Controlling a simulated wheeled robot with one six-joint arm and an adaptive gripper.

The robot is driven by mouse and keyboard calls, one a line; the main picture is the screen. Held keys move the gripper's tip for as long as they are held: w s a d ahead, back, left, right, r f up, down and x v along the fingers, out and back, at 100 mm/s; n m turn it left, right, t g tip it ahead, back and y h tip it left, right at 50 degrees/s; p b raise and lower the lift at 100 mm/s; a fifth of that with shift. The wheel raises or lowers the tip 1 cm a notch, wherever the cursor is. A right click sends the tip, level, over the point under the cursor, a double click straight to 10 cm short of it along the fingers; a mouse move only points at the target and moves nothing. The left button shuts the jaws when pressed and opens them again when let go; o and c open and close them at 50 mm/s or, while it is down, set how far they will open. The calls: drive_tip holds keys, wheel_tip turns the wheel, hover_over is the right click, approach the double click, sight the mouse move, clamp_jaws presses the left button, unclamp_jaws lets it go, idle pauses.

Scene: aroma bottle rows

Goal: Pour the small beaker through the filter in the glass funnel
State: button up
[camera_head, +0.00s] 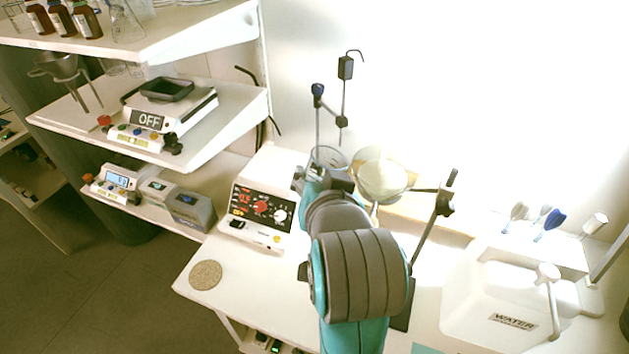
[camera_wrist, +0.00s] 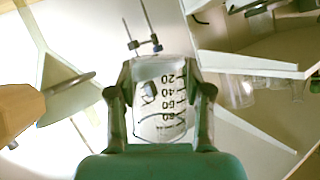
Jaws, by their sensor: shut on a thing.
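The small clear beaker (camera_head: 329,155) is between the fingers of my gripper (camera_head: 324,178), which is shut on it. The beaker's rim shows above my gripper and looks about upright. In the wrist view the beaker (camera_wrist: 160,118) fills the space between both fingers of my gripper (camera_wrist: 160,92), and its dark markings read upside down. Its contents are hard to tell. The glass funnel with its pale filter (camera_head: 384,176) sits just right of the beaker, apart from it, held by a stand (camera_head: 431,232). What is under the funnel is mostly hidden by my arm.
A hotplate (camera_head: 262,203) with red digits stands left of my gripper. A stand with a hanging rod (camera_head: 345,68) rises behind it. A white water container (camera_head: 500,300) is at right. A cork ring (camera_head: 205,274) lies front left. Shelves (camera_head: 225,120) with bottles and devices fill the left.

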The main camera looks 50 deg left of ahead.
sight(323, 150)
drive_tip(key=shift+w+d+r, duration=0.1)
drive_tip(key=shift+w+r, duration=0.1)
drive_tip(key=shift+r, duration=0.35)
drive_tip(key=shift+w+d+r+m+g, duration=0.1)
drive_tip(key=shift+r+m+g, duration=0.25)
drive_tip(key=shift+r, duration=0.55)
drive_tip(key=shift+w+r, duration=0.1)
drive_tip(key=shift+r, duration=0.25)
drive_tip(key=shift+w+d+r+m+y, duration=0.15)
drive_tip(key=shift+r+m+y, duration=0.2)
drive_tip(key=shift+r, duration=0.55)
drive_tip(key=shift+w+d+r+g, duration=0.1)
drive_tip(key=shift+w+r+g, duration=0.2)
drive_tip(key=shift+r, duration=0.3)
drive_tip(key=shift+r+m, duration=0.3)
drive_tip(key=shift+m, duration=0.1)
